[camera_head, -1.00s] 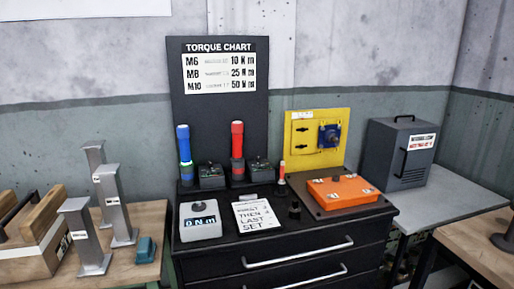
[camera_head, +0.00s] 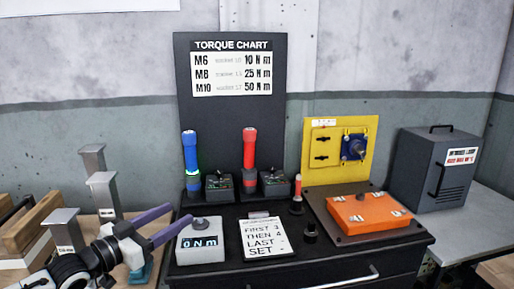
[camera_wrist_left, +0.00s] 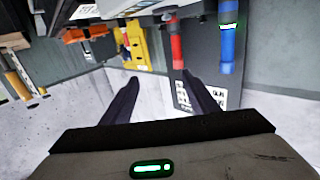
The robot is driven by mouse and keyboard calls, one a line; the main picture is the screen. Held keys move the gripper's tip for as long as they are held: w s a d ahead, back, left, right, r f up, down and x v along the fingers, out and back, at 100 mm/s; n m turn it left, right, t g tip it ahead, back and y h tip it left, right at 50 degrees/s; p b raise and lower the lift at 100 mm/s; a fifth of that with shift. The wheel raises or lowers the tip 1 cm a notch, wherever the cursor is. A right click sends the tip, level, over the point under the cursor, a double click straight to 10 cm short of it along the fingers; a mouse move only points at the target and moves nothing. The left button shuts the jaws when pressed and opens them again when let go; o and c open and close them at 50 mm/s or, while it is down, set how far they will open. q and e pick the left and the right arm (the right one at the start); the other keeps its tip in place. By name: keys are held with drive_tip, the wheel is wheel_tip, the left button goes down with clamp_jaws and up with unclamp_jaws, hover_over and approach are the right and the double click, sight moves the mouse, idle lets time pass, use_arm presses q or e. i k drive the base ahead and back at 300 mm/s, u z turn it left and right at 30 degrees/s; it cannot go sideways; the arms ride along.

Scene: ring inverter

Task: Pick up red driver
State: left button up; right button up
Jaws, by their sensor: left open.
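The red driver (camera_head: 249,156) stands upright in a dark holder on the black cabinet, in front of the torque chart board. It also shows, upside down, in the left wrist view (camera_wrist_left: 177,45). A blue driver (camera_head: 190,160) stands to its left. My left gripper (camera_head: 181,214) is open and empty, near the cabinet's front left, in front of and left of the red driver and apart from it. Its two dark fingers are spread in the left wrist view (camera_wrist_left: 160,77). My right gripper is not in view.
Two small dark boxes (camera_head: 219,186) sit beside the drivers. A 0 Nm display (camera_head: 200,243) and a white note card (camera_head: 264,238) lie in front. An orange plate (camera_head: 366,214), a yellow panel (camera_head: 340,135) and a grey case (camera_head: 432,170) stand to the right. Metal posts stand left.

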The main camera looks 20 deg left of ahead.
sight(250, 134)
drive_tip(key=i, duration=1.1)
